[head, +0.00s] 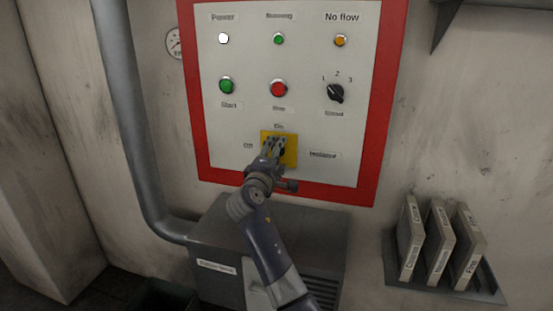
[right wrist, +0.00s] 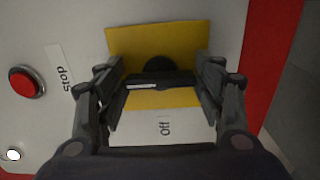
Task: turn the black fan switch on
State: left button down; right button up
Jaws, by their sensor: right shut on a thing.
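The black switch handle (right wrist: 160,79) sits on a yellow plate (head: 291,141) low on the control panel, with labels On above and Off to the left. In the right wrist view the handle lies crosswise over the yellow plate (right wrist: 155,40), its white mark toward the stop-button side, which is the On side. The Off label (right wrist: 165,128) shows below it. My right gripper (head: 273,147) is shut on the handle, one finger at each end in the wrist view (right wrist: 162,84). It hides most of the handle in the head view. My left gripper is out of view.
Above the switch are the green start button (head: 226,85), the red stop button (head: 278,88) and a black speed knob (head: 336,93). A grey cabinet (head: 215,231) stands below the panel. A rack (head: 487,283) with three labelled plates is at lower right.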

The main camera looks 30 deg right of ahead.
dwell(0.4)
jog(key=o, duration=1)
jog(key=shift+o, duration=0.2)
jog(key=shift+a, duration=0.1)
jog(key=v, duration=1.2)
jog(key=shift+f, duration=0.15)
